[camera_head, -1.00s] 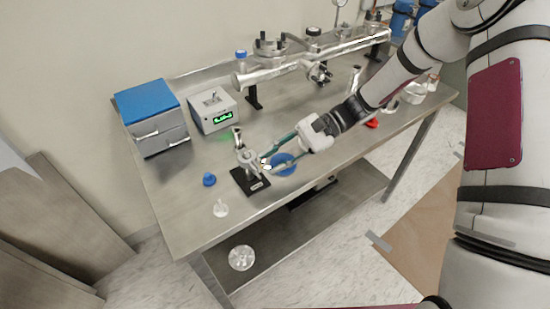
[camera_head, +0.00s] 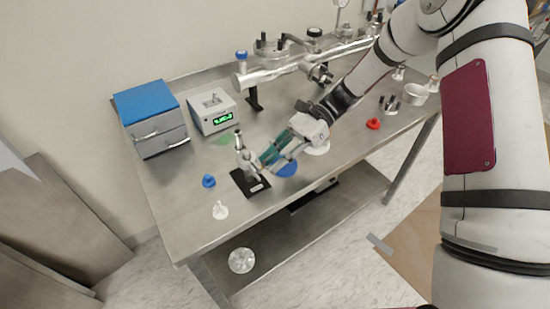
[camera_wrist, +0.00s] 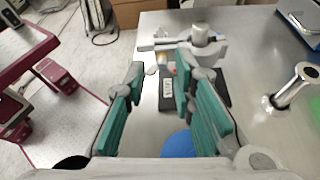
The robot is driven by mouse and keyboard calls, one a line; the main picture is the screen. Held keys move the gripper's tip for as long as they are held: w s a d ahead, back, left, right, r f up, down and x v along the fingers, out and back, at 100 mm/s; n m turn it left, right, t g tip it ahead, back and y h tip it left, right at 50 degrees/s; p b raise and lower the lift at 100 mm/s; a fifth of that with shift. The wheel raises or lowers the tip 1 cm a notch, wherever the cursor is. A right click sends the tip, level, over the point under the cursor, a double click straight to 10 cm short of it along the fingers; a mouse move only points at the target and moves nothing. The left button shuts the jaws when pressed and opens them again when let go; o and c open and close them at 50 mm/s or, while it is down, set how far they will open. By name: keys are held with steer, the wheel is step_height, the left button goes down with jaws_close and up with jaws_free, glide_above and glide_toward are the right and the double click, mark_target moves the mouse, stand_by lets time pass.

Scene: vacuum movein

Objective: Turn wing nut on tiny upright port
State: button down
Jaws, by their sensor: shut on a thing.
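The small upright metal port (camera_head: 243,158) stands on a black base plate (camera_head: 238,177) near the table's front left. It also shows at the top of the wrist view (camera_wrist: 200,48), with the black base (camera_wrist: 222,95) and its white label below. My gripper (camera_head: 259,166) reaches it from the right, green-padded fingers at the port's clamp. In the wrist view my gripper (camera_wrist: 160,68) has its fingertips either side of a small tan piece (camera_wrist: 151,70), which appears to be the wing nut. A gap shows between the fingers. The exact contact is partly hidden by the fingertips.
A blue disc (camera_head: 287,168) lies under my fingers. A grey box with green display (camera_head: 214,112) and a blue-topped drawer unit (camera_head: 150,118) stand behind. A horizontal metal pipe (camera_head: 275,72) runs along the back.

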steer(key=shift+w+a, duration=0.15)
steer(key=shift+a, duration=0.05)
steer(key=c, duration=1.2)
jaws_free()
steer(key=shift+c, duration=0.2)
steer(key=shift+d, duration=0.1)
